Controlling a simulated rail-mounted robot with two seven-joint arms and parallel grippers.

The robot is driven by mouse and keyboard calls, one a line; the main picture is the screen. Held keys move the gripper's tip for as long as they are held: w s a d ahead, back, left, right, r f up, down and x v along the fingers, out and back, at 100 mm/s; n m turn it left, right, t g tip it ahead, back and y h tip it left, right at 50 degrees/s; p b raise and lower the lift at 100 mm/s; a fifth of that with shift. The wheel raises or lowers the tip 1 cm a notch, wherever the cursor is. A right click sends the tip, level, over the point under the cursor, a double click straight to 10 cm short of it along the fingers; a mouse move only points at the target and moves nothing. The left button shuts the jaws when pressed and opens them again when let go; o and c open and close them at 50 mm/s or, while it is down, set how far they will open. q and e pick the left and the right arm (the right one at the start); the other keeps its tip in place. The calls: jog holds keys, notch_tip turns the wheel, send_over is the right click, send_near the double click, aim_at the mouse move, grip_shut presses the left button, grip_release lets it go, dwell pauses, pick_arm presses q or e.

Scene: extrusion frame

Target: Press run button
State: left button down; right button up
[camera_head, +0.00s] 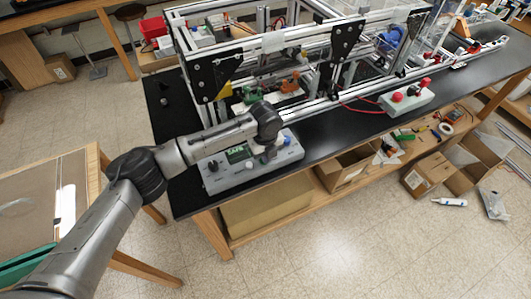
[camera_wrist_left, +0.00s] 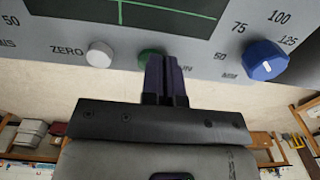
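The control box (camera_head: 226,178) is a grey panel with a dark screen with green lines, knobs and buttons, on the front edge of the black bench. In the left wrist view, the panel (camera_wrist_left: 120,43) fills the top. A green button (camera_wrist_left: 149,56) sits below the screen, its label partly covered by my fingers. My left gripper (camera_wrist_left: 165,60) has its two dark fingers together, with nothing seen between them. The tips overlap the green button's right side in this view; contact cannot be told. In the head view, my left gripper (camera_head: 268,150) is over the box, mostly hidden behind my wrist. My right gripper is out of view.
A white button (camera_wrist_left: 101,54) marked ZERO lies left of the green one, and a blue knob (camera_wrist_left: 265,61) lies right. An aluminium extrusion frame (camera_head: 330,50) stands behind the box. A second box with red buttons (camera_head: 407,97) is farther right on the black bench (camera_head: 335,138).

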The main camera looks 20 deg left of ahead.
pick_arm(q)
notch_tip(320, 180, up, 4)
jog(key=p, duration=0.5)
jog(key=shift+a+r, duration=0.15)
jog(key=shift+r, duration=0.05)
notch_tip(320, 180, up, 10)
jog(key=shift+f, duration=0.25)
